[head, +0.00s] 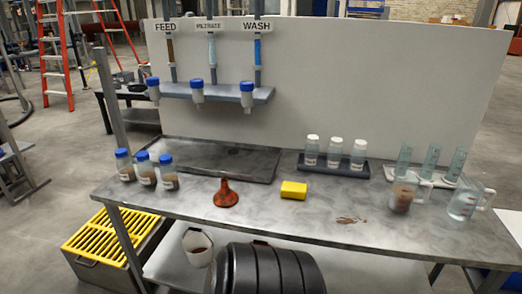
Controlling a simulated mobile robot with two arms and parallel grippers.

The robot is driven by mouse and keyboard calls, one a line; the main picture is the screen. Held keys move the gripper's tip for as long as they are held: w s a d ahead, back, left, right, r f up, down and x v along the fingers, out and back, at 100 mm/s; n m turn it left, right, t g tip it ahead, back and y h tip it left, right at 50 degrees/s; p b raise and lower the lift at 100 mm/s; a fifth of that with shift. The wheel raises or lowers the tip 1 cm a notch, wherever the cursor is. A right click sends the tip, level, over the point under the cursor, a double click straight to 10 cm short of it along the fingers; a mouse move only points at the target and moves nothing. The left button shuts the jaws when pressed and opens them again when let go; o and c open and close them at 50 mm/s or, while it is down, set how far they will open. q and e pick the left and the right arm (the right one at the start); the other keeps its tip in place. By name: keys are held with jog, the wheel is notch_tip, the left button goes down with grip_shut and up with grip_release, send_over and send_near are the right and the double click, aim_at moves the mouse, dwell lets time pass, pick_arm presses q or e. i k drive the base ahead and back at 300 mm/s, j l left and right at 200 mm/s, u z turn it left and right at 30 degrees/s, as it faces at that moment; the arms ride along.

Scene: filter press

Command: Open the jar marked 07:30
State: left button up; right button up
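No label can be read at this size, so I cannot tell which jar is marked 07:30. Three jars with blue caps, pale labels and brown contents stand upright at the table's left end: a left one (125,170), a middle one (146,176) and a right one (168,180). Three clear jars with white caps, left (311,156), middle (335,157) and right (358,161), stand in a dark rack (325,168). All these caps are on. Neither of my grippers is in view.
An empty shallow tray (215,160), orange funnel (227,194), yellow sponge (293,190), brown spill (351,220), several cylinders (403,160) and two jugs (464,205) occupy the table (280,220). Blue-capped bottles (197,95) sit at a shelf (220,94) on the panel.

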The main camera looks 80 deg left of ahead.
aim_at(146, 169)
jog(key=k+u, duration=0.15)
jog(key=u, duration=0.35)
jog(key=k+j+u, duration=0.15)
jog(key=u, duration=0.35)
jog(key=k+j+u, duration=0.1)
jog(key=j+u, duration=0.15)
jog(key=u, duration=0.2)
jog(key=k+j+u, duration=0.1)
jog(key=u, duration=0.4)
jog(key=k+j+u, duration=0.2)
jog(key=j, duration=0.8)
jog(key=j+u, duration=0.25)
jog(key=j, duration=0.7)
